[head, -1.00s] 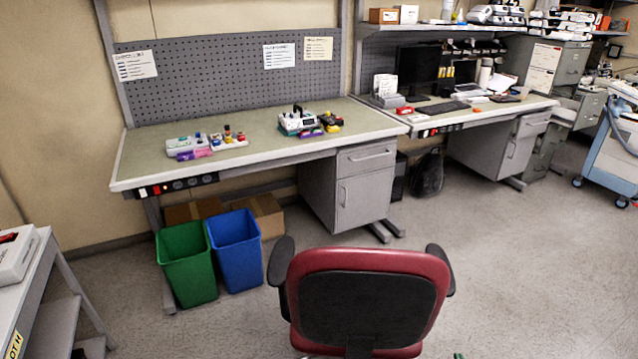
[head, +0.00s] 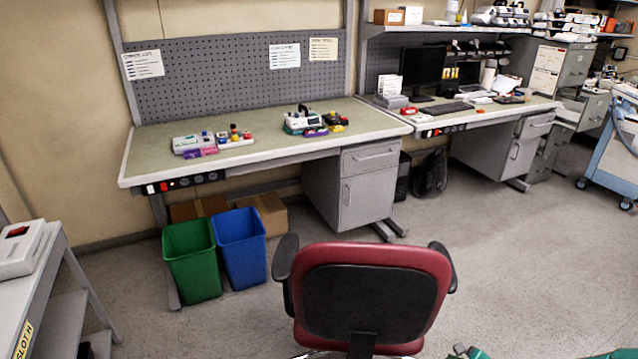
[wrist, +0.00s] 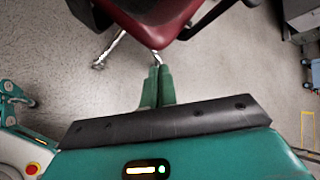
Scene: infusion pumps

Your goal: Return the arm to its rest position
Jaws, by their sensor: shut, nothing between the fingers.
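My gripper (wrist: 159,72) shows in the wrist view as two green fingers side by side. They are shut with nothing between them. The fingers point toward the base of the red and black chair (wrist: 150,15) over the grey floor. Whether they touch the chair cannot be told. In the head view, teal parts of my own body show at the bottom right edge; the gripper itself is not clear there.
The chair (head: 365,300) stands in front of the workbench (head: 250,150). Green (head: 192,265) and blue (head: 240,250) bins stand under the bench's left side. A grey cart (head: 40,290) is at the left. Floor right of the chair is clear.

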